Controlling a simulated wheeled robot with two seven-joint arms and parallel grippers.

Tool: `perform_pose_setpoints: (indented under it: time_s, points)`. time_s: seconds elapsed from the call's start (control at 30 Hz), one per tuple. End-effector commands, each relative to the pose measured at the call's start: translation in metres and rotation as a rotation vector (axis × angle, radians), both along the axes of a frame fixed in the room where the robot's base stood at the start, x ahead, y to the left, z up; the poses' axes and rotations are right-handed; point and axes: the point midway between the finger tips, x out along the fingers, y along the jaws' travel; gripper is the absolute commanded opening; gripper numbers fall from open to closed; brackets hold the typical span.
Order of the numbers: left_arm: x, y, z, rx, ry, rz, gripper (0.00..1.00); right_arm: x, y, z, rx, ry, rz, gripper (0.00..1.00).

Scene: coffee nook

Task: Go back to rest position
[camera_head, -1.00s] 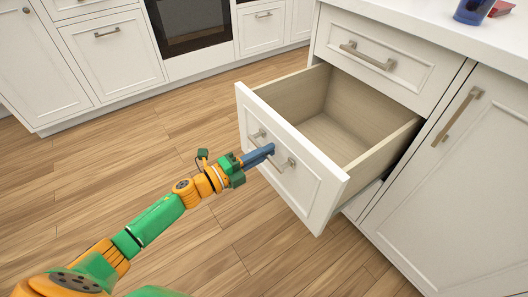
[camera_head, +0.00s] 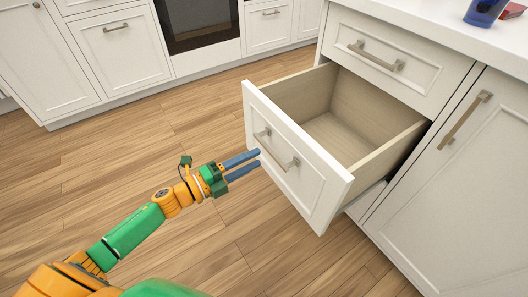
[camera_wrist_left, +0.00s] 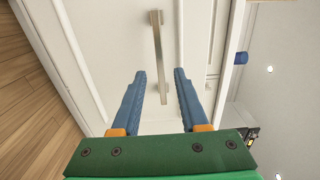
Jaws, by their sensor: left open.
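My left gripper (camera_head: 258,162) is open and empty, with two blue fingers, just in front of the open drawer (camera_head: 300,180). The drawer's metal handle (camera_head: 276,150) is beyond the fingertips, apart from them in the head view. In the left wrist view, the two fingers (camera_wrist_left: 158,75) point at the white drawer front, and the handle (camera_wrist_left: 159,55) shows between and beyond them. The drawer is pulled well out and its visible inside is empty. My right gripper is not in view.
A white counter (camera_head: 430,25) with a blue cup (camera_head: 485,12) stands above the drawer. A closed drawer (camera_head: 385,60) and a cabinet door (camera_head: 465,180) are beside it. More white cabinets (camera_head: 120,50) and a dark oven (camera_head: 198,20) line the back. The wooden floor (camera_head: 110,160) is clear.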

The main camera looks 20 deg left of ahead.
Motion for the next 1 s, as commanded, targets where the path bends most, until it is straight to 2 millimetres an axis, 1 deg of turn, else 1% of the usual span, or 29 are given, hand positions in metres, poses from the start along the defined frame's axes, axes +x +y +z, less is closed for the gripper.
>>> perform_pose_setpoints:
  time_s: [0.03, 0.13, 0.5, 0.57, 0.63, 0.67, 0.73, 0.77, 0.8, 0.87, 0.9, 0.97, 1.0]
  points:
    - [-0.005, 0.003, 0.0, 0.0, 0.001, -0.001, 0.44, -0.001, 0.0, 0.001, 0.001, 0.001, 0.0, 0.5]
    - [-0.009, 0.007, 0.001, -0.001, -0.001, 0.0, 0.44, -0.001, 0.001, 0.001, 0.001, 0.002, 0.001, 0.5]
    - [-0.009, 0.007, 0.0, -0.001, -0.001, 0.0, 0.44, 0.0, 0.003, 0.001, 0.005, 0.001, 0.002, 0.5]
    - [-0.008, 0.01, -0.004, -0.013, 0.018, 0.018, 0.44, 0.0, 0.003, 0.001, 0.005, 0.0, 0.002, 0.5]
    - [-0.003, 0.025, -0.029, -0.067, 0.108, 0.106, 0.44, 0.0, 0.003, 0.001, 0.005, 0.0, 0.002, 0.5]
    - [-0.001, 0.036, -0.047, -0.107, 0.173, 0.17, 0.44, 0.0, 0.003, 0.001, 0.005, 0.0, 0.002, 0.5]
    - [-0.007, 0.065, -0.106, -0.227, 0.373, 0.361, 0.44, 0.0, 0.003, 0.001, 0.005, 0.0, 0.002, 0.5]
    - [-0.016, 0.077, -0.135, -0.283, 0.469, 0.452, 0.44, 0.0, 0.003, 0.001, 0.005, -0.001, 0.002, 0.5]
    - [-0.032, 0.089, -0.173, -0.356, 0.594, 0.569, 0.44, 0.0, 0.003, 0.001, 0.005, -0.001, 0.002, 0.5]
    - [-0.064, 0.1, -0.225, -0.448, 0.765, 0.732, 0.44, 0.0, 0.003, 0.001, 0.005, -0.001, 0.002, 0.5]
    - [-0.088, 0.103, -0.254, -0.499, 0.864, 0.826, 0.44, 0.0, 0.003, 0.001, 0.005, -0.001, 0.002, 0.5]
    - [-0.124, 0.102, -0.29, -0.561, 0.997, 0.953, 0.44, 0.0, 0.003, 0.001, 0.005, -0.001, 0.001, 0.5]
    - [-0.148, 0.1, -0.31, -0.595, 1.076, 1.031, 0.44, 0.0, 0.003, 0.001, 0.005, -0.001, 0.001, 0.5]
